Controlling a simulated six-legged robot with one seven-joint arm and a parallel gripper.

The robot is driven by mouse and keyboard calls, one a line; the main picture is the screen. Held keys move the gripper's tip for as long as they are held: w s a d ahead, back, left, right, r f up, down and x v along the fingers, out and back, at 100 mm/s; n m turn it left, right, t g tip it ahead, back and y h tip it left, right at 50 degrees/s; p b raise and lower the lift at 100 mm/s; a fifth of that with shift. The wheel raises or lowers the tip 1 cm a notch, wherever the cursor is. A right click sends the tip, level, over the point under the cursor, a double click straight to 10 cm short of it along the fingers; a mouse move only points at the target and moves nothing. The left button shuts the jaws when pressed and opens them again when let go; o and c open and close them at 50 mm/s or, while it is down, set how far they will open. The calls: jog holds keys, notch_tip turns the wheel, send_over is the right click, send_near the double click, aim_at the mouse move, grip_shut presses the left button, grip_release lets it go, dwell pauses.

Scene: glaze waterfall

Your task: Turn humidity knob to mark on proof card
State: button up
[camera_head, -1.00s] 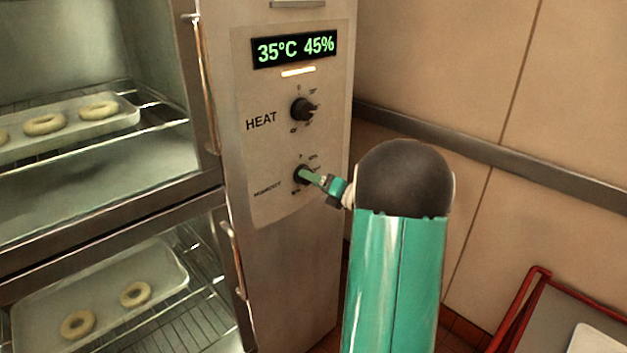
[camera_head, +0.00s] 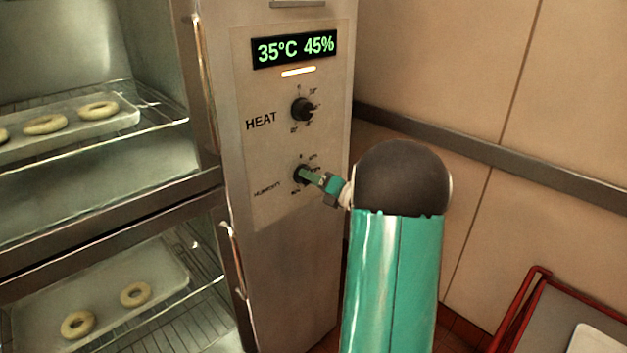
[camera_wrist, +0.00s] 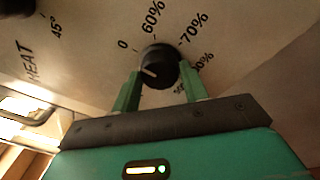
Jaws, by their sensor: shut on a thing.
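The black humidity knob (camera_head: 297,175) is on the steel control panel, below the heat knob (camera_head: 302,109). My gripper (camera_head: 308,176) is shut on the humidity knob. In the wrist view the knob (camera_wrist: 160,66) sits between my two green fingers (camera_wrist: 163,80), one on each side. The display (camera_head: 294,48) reads 35°C 45%. I see no proof card in either view.
To the left, an open cabinet holds trays (camera_head: 150,262) of ring-shaped dough on wire racks. Door handles (camera_head: 233,262) stand out left of the panel. A tiled wall with a metal rail (camera_head: 500,155) is to the right, and a red-framed cart (camera_head: 520,305) at lower right.

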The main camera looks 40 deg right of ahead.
jog(key=shift+a+m+t+h, duration=0.15)
jog(key=shift+m+h, duration=0.65)
jog(key=shift+m, duration=4.55)
jog(key=shift+a+m+t+h, duration=0.15)
jog(key=shift+m+h, duration=0.65)
jog(key=shift+m, duration=4.6)
jog(key=shift+a+m+t+h, duration=0.15)
jog(key=shift+m+h, duration=0.65)
jog(key=shift+m, duration=4.55)
jog(key=shift+d, duration=0.1)
jog(key=o, duration=1)
jog(key=s, duration=0.4)
jog(key=s+a, duration=0.1)
jog(key=s, duration=0.4)
jog(key=s+f, duration=0.1)
jog(key=s, duration=0.3)
jog(key=shift+s+a, duration=0.2)
jog(key=shift+s, duration=0.2)
